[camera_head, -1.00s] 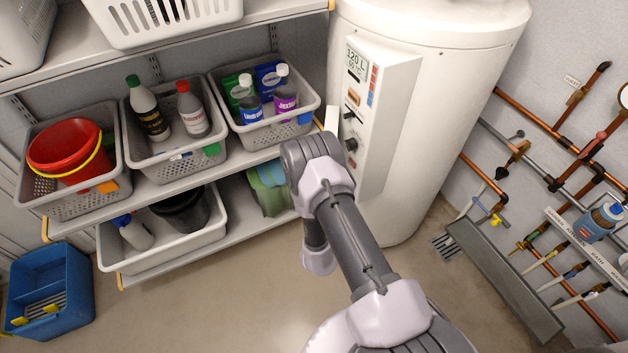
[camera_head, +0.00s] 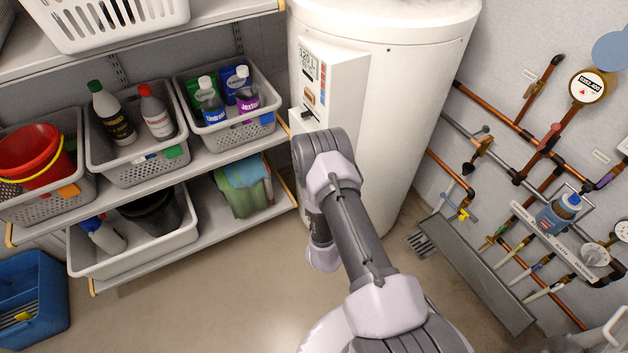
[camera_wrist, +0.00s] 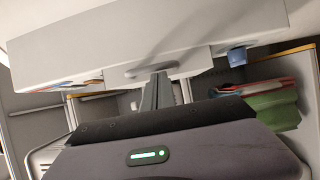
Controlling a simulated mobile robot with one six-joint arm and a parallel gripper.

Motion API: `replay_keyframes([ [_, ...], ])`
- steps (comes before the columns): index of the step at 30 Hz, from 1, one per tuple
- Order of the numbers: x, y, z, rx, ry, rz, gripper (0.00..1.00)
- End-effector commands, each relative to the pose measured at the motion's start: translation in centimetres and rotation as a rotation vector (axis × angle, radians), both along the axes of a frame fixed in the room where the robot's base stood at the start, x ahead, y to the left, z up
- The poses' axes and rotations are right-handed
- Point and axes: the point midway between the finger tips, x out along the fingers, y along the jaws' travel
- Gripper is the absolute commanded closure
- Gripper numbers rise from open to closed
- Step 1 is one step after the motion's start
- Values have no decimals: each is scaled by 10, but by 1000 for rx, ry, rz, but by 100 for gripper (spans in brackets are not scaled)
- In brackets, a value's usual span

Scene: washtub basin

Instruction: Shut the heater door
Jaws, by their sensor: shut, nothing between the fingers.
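The white heater (camera_head: 410,100) stands at the back centre in the head view, with its control box (camera_head: 345,85) on the front. A pale flap (camera_head: 300,118), which looks like the heater door, sticks out at the box's left side. My arm hides its lower part, so how far it stands open is unclear. In the wrist view a wide pale panel (camera_wrist: 200,35) crosses the top, with a rounded knob-like part (camera_wrist: 150,70) at its lower edge. My gripper (camera_wrist: 158,80) is shut and empty, just below that part. I cannot tell whether they touch. The head view hides my fingers.
Shelves with grey baskets (camera_head: 140,165) of bottles stand left of the heater, close to my arm. Copper pipes (camera_head: 505,105) and a gauge (camera_head: 588,86) line the right wall above a grey floor channel (camera_head: 480,275). The floor (camera_head: 230,300) in front is clear.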

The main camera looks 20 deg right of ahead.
Motion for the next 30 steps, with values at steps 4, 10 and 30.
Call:
replay_keyframes([
  [4,-1,-18,3,1,-6,-45,100],
  [10,0,-18,4,1,-10,-45,100],
  [30,-78,29,13,-6,0,-1,100],
])
